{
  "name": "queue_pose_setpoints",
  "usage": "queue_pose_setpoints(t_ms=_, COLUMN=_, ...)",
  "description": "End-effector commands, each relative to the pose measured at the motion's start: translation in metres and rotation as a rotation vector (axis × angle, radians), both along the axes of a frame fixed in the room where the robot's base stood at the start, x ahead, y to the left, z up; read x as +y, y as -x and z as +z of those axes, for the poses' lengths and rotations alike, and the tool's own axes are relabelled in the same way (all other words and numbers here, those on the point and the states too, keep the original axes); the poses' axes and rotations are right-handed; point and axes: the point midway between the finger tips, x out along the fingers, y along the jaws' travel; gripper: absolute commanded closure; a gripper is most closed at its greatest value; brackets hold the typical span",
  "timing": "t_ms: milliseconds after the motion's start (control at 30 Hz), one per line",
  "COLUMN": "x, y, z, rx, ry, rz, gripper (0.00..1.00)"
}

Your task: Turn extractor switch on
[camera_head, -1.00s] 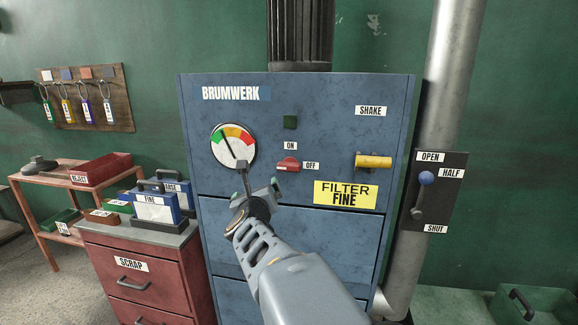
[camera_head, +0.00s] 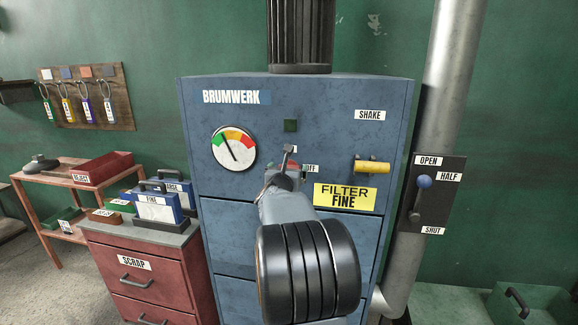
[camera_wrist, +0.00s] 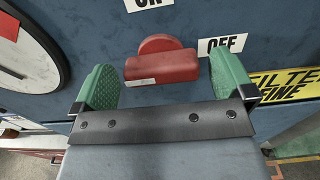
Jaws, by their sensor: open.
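The red extractor switch (camera_wrist: 163,64) sits on the blue BRUMWERK cabinet (camera_head: 235,185). In the wrist view its handle lies about level, with the OFF label (camera_wrist: 222,43) at its right and the ON label (camera_wrist: 150,2) above it. My gripper (camera_wrist: 166,85) is open, with one green pad on each side of the switch handle.
A yellow handle (camera_head: 373,166) under the SHAKE label sticks out to the right of the switch. A round gauge (camera_head: 233,148) is at the left. A blue-knobbed lever (camera_head: 423,182) is by the pipe. A red SCRAP cabinet (camera_head: 135,264) stands at lower left.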

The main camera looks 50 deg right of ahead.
Motion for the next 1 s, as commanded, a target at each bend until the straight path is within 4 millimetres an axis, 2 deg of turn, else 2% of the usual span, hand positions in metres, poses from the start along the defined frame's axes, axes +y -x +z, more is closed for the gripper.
queue_pose_setpoints(t_ms=200, x=-0.014, y=-0.008, z=0.000, rx=0.001, ry=-0.001, rz=-0.001, gripper=0.00)
queue_pose_setpoints(t_ms=567, x=-0.015, y=-0.009, z=0.000, rx=0.001, ry=0.001, rz=0.000, gripper=0.00)
queue_pose_setpoints(t_ms=1000, x=-0.015, y=-0.009, z=0.000, rx=0.001, ry=0.001, rz=0.000, gripper=0.42)
